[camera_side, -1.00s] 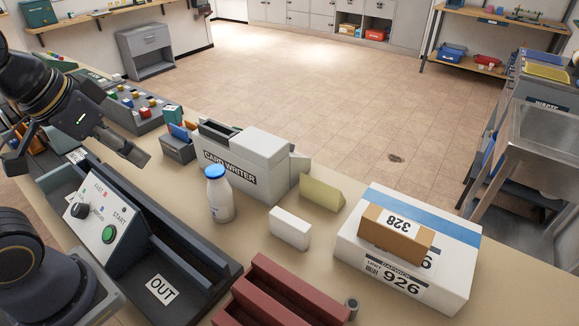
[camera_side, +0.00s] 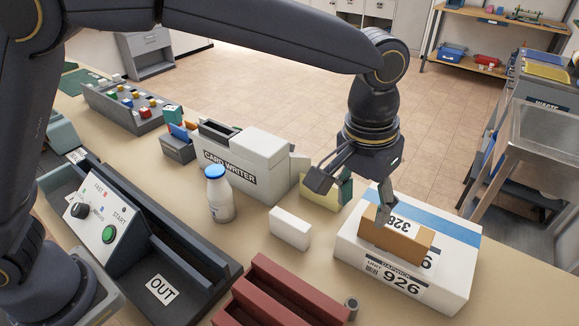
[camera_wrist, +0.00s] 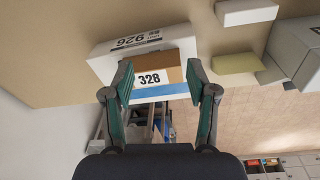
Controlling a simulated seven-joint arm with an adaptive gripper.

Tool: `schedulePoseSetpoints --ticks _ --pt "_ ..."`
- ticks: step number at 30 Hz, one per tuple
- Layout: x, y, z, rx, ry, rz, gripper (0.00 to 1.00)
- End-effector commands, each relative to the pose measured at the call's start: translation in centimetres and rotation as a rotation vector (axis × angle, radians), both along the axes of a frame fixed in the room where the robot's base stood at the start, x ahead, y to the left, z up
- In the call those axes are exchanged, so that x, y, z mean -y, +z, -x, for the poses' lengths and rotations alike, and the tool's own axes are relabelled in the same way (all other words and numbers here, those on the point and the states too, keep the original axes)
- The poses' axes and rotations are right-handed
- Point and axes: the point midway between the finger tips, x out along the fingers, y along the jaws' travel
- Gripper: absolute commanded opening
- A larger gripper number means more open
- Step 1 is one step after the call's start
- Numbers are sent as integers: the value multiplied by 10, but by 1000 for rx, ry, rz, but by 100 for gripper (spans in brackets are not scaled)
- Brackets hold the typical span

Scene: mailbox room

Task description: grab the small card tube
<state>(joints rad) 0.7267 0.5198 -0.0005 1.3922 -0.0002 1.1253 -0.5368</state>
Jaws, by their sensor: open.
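My gripper (camera_side: 365,210) is open and empty, pointing down at the far edge of a white box (camera_side: 352,250) marked 926. A small brown card box (camera_side: 408,243) marked 328 lies on the white box. In the wrist view the brown box (camera_wrist: 150,75) shows between and beyond my spread fingertips (camera_wrist: 160,82). A small grey, upright cylinder (camera_side: 352,308), perhaps the card tube, stands by the red rack's right end, apart from my gripper. It is not seen in the wrist view.
A white block (camera_side: 290,228), a blue-capped bottle (camera_side: 219,198) and the card writer (camera_side: 245,165) stand left. The red rack (camera_side: 275,295) is at the front. Bare bench lies between the white block and red rack.

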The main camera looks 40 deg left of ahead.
Motion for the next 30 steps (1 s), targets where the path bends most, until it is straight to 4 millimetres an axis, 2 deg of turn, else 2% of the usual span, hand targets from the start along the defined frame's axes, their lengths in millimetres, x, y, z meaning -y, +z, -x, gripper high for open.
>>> schedulePoseSetpoints --ticks 1,3,7,11,18,21,30 --pt "17 -22 11 -27 -41 -25 58" --pt "31 -44 26 -56 -81 -55 58" --pt "41 -64 41 -77 -119 -79 58" --pt "41 -85 42 -77 -121 -79 58" --pt "40 -142 42 -77 -121 -79 58" --pt "40 -159 42 -75 -120 -77 58" --pt "40 -187 44 -75 -120 -76 58"
